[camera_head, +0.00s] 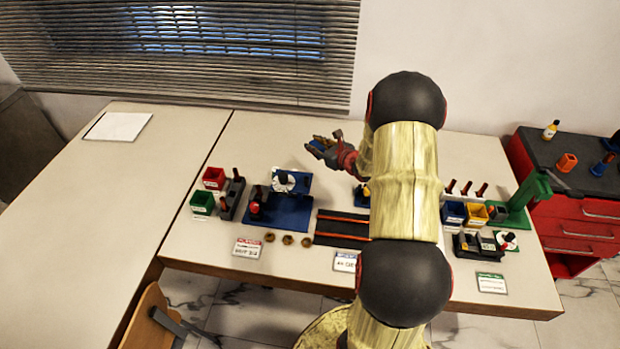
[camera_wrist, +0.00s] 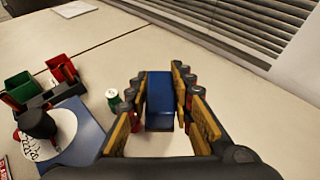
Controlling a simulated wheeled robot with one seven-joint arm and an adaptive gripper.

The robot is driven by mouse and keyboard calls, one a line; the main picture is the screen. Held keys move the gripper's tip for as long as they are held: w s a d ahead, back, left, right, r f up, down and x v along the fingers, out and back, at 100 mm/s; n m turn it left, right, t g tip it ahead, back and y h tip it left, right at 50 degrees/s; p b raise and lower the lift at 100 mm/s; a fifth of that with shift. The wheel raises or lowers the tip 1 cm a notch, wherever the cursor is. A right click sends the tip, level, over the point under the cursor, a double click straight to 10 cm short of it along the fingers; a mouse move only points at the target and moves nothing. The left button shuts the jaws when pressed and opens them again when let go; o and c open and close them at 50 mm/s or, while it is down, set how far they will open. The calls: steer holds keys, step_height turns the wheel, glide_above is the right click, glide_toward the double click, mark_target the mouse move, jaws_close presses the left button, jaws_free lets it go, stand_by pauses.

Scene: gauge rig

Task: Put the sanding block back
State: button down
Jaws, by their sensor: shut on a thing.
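The sanding block (camera_wrist: 160,98) is a blue block, seen in the wrist view between the two yellow-padded fingers of my gripper (camera_wrist: 162,108). My gripper is shut on it. In the head view my gripper (camera_head: 322,146) is over the back middle of the table, and a bit of the blue block (camera_head: 318,144) shows between its fingers. The block appears held above the tabletop, but its exact height is hard to tell. My arm hides part of the table's middle.
A blue gauge stand (camera_head: 290,212) is left of centre, beside a red bin (camera_head: 213,178) and a green bin (camera_head: 202,203). A dark mat with orange strips (camera_head: 342,228) lies in front. A green stand (camera_head: 532,192) is at right.

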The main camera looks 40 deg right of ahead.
mark_target(314, 184)
step_height(314, 184, down, 17)
steer(key=b, duration=0.4)
steer(key=shift+f, duration=0.1)
steer(key=shift+f, duration=0.2)
steer(key=c, duration=1.6)
jaws_free()
steer(key=shift+o, duration=0.2)
steer(key=shift+r, duration=0.2)
steer(key=p+v, duration=0.2)
steer(key=v, duration=1)
